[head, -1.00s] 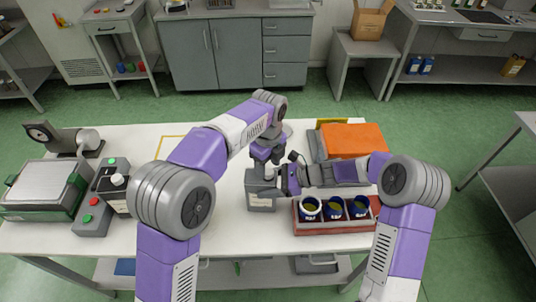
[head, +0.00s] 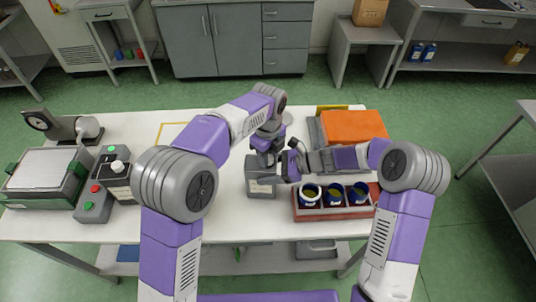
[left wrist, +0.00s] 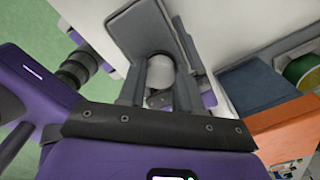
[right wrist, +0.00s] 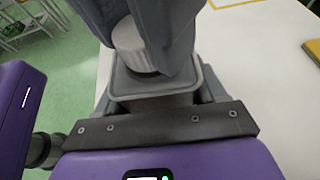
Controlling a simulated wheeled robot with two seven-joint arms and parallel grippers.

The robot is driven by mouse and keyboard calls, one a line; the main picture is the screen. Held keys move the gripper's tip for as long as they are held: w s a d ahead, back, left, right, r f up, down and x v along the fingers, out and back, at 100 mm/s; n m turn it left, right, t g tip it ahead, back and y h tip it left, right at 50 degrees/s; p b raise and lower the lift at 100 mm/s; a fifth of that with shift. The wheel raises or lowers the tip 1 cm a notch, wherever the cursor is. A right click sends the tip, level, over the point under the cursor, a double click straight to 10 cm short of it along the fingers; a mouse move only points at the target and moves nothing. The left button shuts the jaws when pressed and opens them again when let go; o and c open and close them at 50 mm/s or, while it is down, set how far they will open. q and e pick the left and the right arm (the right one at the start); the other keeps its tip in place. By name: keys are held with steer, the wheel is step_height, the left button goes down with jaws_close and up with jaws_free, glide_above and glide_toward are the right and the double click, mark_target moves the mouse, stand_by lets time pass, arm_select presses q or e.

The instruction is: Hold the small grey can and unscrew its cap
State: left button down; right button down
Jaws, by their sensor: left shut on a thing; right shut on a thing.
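The small grey can (head: 261,187) has a pale label and stands on the white table, left of the red tray. Its pale grey cap shows in the left wrist view (left wrist: 160,72) and the right wrist view (right wrist: 130,46). My left gripper (head: 268,153) comes down from above and is shut on the cap. My right gripper (head: 287,173) comes in from the right and is shut on the can body; the can's flat top (right wrist: 145,84) shows between its fingers. The fingers hide part of the can and cap.
A red tray (head: 337,213) with three blue tins stands close right of the can. An orange box (head: 355,126) lies behind it. A scale (head: 45,178), a button box (head: 96,203) and a dial device (head: 52,124) fill the table's left. The table's left-middle is clear.

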arm_select(q)
steer(key=n, duration=0.7)
steer(key=shift+n, duration=0.4)
steer(key=n, duration=0.5)
steer(key=shift+n, duration=0.3)
steer(key=n, duration=0.4)
steer(key=shift+r, duration=0.1)
steer(key=n, duration=0.5)
steer(key=shift+n, duration=0.4)
steer(key=n, duration=0.7)
steer(key=shift+n, duration=0.4)
steer(key=n, duration=0.5)
